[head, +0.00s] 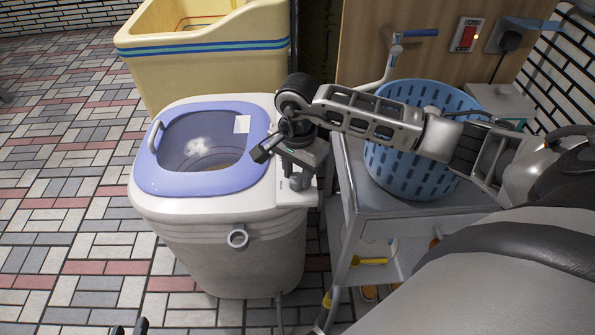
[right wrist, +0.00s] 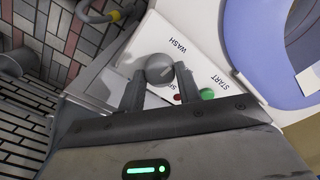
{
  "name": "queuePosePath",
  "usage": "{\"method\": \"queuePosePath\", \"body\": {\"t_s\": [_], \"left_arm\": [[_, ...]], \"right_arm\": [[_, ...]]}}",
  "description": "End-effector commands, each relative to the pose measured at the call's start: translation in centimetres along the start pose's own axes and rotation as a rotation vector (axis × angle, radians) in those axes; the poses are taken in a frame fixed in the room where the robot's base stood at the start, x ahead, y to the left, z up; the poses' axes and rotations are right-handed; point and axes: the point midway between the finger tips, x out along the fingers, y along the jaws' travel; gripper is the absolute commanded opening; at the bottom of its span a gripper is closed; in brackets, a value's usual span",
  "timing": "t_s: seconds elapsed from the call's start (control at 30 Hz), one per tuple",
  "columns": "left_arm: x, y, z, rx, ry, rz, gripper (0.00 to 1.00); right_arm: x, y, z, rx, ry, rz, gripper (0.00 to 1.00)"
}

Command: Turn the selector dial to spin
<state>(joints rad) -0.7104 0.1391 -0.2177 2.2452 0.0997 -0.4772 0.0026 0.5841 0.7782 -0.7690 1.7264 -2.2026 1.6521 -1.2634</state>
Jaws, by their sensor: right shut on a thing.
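The washing machine (head: 205,240) is a white tub with a lilac lid frame. Its white control panel (head: 296,200) is on the right side of the top. In the right wrist view, the round grey selector dial (right wrist: 158,68) sits on the panel near the printed words WASH and START; a third label is mostly hidden by a finger. My right gripper (right wrist: 160,85) is shut on the dial, one finger on each side. In the head view the right gripper (head: 297,175) hides the dial. My left gripper (head: 130,329) shows only its fingertips at the bottom edge, apart and empty.
A green button (right wrist: 206,94) and a small red light (right wrist: 178,97) are close to the right finger. A blue basket (head: 400,165) stands on a grey cart (head: 365,205) right of the machine. A yellow tub (head: 205,65) is behind it. Tiled floor is free at left.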

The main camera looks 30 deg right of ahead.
Motion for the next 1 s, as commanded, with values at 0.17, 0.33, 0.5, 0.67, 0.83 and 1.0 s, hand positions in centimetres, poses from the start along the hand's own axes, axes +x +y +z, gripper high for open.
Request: {"method": "queuePosePath", "body": {"t_s": [0.17, 0.33, 0.5, 0.67, 0.83, 1.0], "left_arm": [[0.13, -0.05, 0.33, 0.002, -0.001, 0.000, 0.29], [0.15, -0.05, 0.30, 0.004, 0.004, 0.000, 0.29], [0.13, -0.04, 0.15, 0.005, 0.011, 0.001, 0.29], [0.18, -0.05, 0.29, 0.006, 0.010, 0.001, 0.29], [0.20, -0.05, 0.39, 0.007, 0.009, 0.001, 0.29], [0.20, -0.04, 0.40, 0.007, 0.009, 0.002, 0.29]], "right_arm": [[0.00, 0.01, -0.08, 0.129, 0.001, 0.001, 0.11], [-0.01, -0.01, -0.08, 0.287, 0.001, -0.001, 0.11], [-0.03, -0.01, -0.06, 0.448, 0.002, -0.001, 0.11], [-0.04, 0.00, -0.03, 0.600, 0.001, 0.000, 0.11], [-0.05, 0.01, -0.03, 0.762, 0.001, 0.000, 0.11], [-0.08, -0.01, -0.04, 0.923, 0.001, -0.001, 0.11]]}}
